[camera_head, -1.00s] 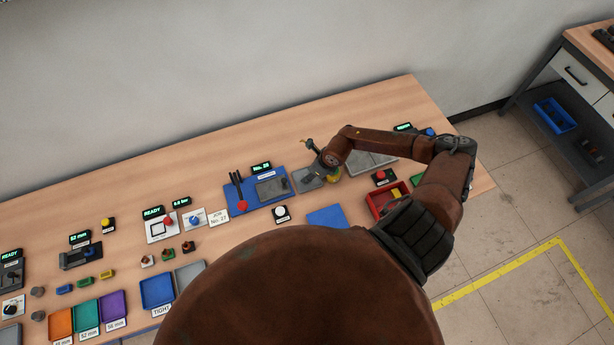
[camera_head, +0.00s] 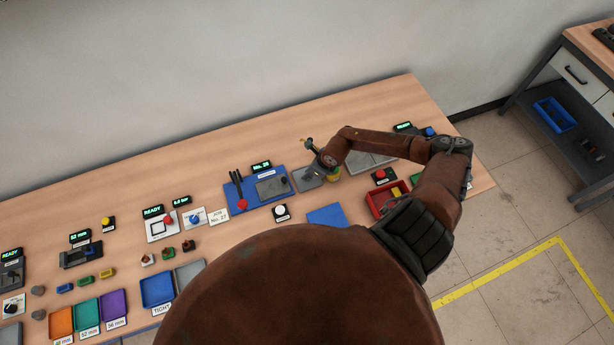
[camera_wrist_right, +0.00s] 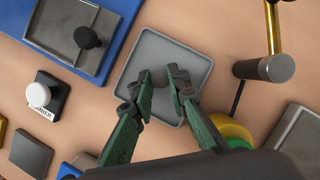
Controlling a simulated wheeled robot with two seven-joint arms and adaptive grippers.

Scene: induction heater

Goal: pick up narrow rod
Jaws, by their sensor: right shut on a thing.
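My right gripper (camera_head: 312,170) is over the small grey tray at the far end of my reach in the head view. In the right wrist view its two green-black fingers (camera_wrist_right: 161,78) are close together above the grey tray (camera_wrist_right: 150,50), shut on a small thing. That thing is mostly hidden between the fingertips; I take it for the narrow rod, but its shape is not clear. My left gripper is not in the head view.
A blue board (camera_head: 238,198) with a grey plate and black knob lies left of the tray. A post with a brass rod and grey cylinder (camera_wrist_right: 276,68) stands close on the right in the wrist view. A white button (camera_wrist_right: 38,94) is at left.

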